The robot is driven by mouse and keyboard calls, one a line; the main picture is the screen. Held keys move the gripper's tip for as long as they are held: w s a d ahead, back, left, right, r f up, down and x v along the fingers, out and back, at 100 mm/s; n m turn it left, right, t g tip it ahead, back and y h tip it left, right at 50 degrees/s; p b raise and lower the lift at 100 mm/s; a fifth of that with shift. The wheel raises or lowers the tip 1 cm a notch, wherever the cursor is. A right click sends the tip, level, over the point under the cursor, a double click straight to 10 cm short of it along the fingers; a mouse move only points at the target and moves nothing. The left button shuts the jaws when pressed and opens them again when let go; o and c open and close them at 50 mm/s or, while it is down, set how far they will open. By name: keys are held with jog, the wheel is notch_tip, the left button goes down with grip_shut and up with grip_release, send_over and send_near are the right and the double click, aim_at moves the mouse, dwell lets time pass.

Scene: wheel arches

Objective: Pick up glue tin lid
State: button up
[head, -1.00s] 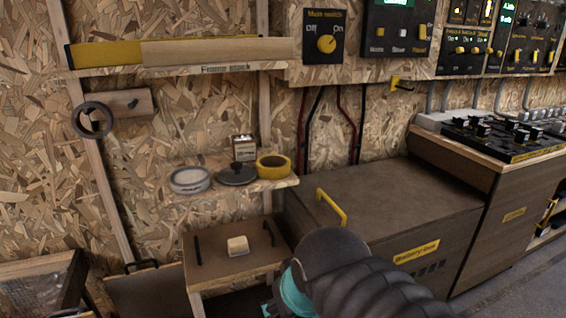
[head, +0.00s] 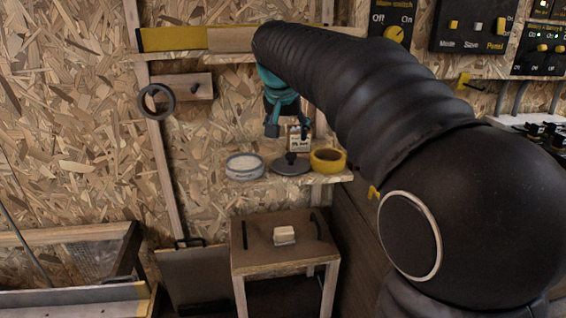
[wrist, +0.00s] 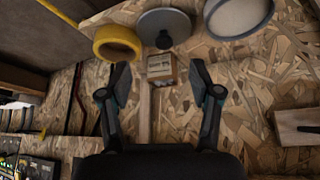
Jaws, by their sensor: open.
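The glue tin lid, a dark round lid with a knob (head: 290,165), lies on the small wooden shelf (head: 318,178) between a white-rimmed round tin and a yellow ring. It also shows in the wrist view (wrist: 164,26), at the top centre with its knob visible. My gripper (head: 279,131) is in the air above the lid, apart from it, pointing down in the head view. In the wrist view my gripper (wrist: 158,78) has its two fingers spread wide, with nothing held between them.
On the shelf, the white-rimmed tin (head: 244,168) stands left of the lid, the yellow ring (head: 328,160) right, and a small box (head: 299,138) behind. A black ring (head: 157,101) hangs on the wall at left. A small cabinet (head: 262,246) bearing a pale block (head: 284,235) stands below.

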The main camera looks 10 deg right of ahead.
aim_at(291, 155)
jog(key=x, duration=0.3)
jog(key=w+x, duration=0.1)
jog(key=x, duration=0.5)
jog(key=shift+w+a+r, duration=0.15)
jog(key=shift+w+r, duration=0.2)
jog(key=shift+r, duration=0.05)
jog(key=shift+w+d+r+x, duration=0.1)
jog(key=shift+x, duration=0.75)
jog(key=shift+w+d+r+x, duration=0.1)
jog(key=shift+w+x, duration=0.05)
jog(key=shift+x, duration=0.75)
jog(key=shift+w+d+r+x, duration=0.1)
jog(key=shift+x, duration=0.75)
grip_shut()
